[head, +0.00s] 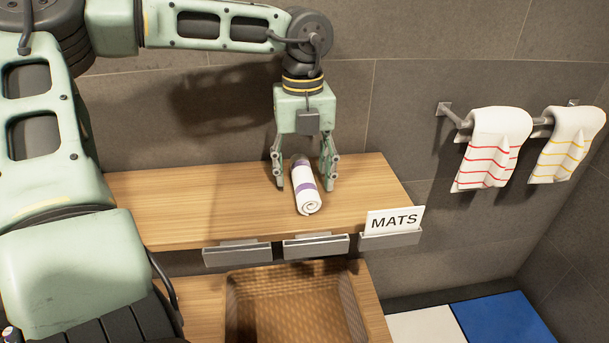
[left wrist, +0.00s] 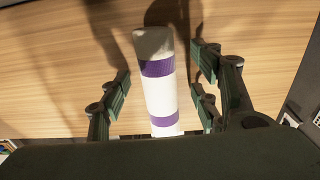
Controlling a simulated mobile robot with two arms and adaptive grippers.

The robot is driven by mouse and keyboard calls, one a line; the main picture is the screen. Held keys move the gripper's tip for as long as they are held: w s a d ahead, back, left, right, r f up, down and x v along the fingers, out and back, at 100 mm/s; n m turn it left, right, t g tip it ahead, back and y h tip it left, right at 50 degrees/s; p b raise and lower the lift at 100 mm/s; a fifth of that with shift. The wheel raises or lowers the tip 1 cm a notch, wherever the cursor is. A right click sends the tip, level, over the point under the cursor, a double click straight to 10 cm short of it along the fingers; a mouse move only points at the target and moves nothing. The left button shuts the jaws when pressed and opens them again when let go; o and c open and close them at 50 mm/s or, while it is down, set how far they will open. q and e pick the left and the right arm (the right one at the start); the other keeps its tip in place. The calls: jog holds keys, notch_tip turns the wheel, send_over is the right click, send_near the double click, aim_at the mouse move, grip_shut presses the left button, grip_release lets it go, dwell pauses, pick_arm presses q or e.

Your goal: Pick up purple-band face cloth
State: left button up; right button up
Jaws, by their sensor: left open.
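The purple-band face cloth (head: 306,191) is a white roll with purple bands, lying on the upper wooden shelf (head: 190,210). In the head view its rolled end faces the front. My left gripper (head: 306,181) points down over the cloth, with one finger on each side of it. The left wrist view shows the cloth (left wrist: 160,90) between the open fingers (left wrist: 160,92), with gaps on both sides. The cloth rests on the wood. My right gripper is not in view.
A card reading MATS (head: 394,220) stands in a holder at the shelf's right front edge. Two grey holders line the front edge. A woven basket (head: 236,310) sits below. Striped towels (head: 490,150) hang on the right wall. The shelf's left part is clear.

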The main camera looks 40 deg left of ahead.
aim_at(307, 168)
pick_arm(q)
jog(key=shift+c, duration=0.4)
jog(key=c, duration=1.1)
jog(key=shift+o, duration=0.2)
jog(key=shift+r, duration=0.1)
jog(key=shift+w+r+b, duration=0.1)
jog(key=shift+r+b, duration=0.3)
jog(key=r+b, duration=0.1)
jog(key=r, duration=0.2)
jog(key=shift+w+d+r+b, duration=0.1)
jog(key=shift+d+r+b, duration=0.05)
jog(key=shift+d+b, duration=0.25)
jog(key=w+d+r+b, duration=0.1)
jog(key=w+d+r, duration=0.3)
jog(key=d, duration=0.5)
jog(key=shift+w+d+r+b, duration=0.2)
jog(key=shift+d+r+b, duration=0.15)
jog(key=shift+r, duration=0.95)
